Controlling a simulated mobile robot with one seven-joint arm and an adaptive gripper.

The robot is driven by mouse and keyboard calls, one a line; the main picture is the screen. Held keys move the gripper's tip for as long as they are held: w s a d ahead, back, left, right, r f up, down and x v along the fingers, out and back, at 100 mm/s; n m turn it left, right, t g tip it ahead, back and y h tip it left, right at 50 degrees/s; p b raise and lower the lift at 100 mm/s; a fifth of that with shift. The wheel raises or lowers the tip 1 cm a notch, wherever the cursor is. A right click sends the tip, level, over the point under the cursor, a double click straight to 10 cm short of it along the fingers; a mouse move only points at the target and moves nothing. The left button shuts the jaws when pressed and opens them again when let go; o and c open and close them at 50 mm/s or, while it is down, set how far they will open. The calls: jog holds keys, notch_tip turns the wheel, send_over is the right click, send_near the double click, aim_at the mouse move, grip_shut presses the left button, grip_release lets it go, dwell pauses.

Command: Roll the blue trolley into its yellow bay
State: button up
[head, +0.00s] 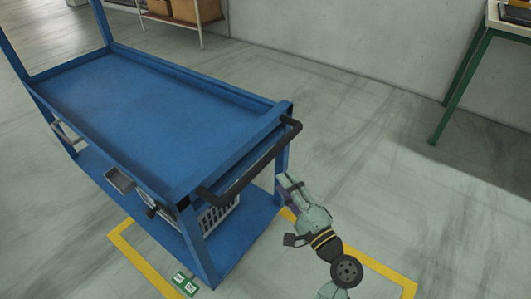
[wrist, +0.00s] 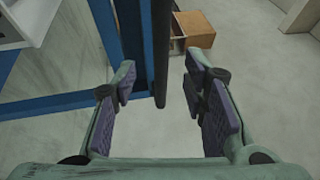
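The blue trolley (head: 150,90) stands at the left and centre of the head view, with a flat top tray, a lower shelf and a black push handle (head: 258,168) on its near right end. The yellow bay outline (head: 140,264) is on the floor; the trolley's near end overlaps it. My gripper (head: 287,184) is low beside the handle's right end. In the wrist view my gripper (wrist: 158,86) is open, and a black bar (wrist: 161,45), apparently the handle, shows between the fingertips, nearer the left one. I cannot tell whether they touch.
A green-legged table (head: 463,85) stands at the upper right. A shelf with cardboard boxes (head: 195,10) is at the back by a grey wall (head: 330,35). A green marker plate (head: 185,283) lies at the bay's front.

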aim_at(269, 160)
jog(key=p+x, duration=0.2)
jog(key=x, duration=0.6)
jog(key=shift+w+a+r, duration=0.2)
jog(key=shift+w+a, duration=0.3)
jog(key=shift+w, duration=0.3)
jog(key=shift+c, duration=0.4)
grip_shut()
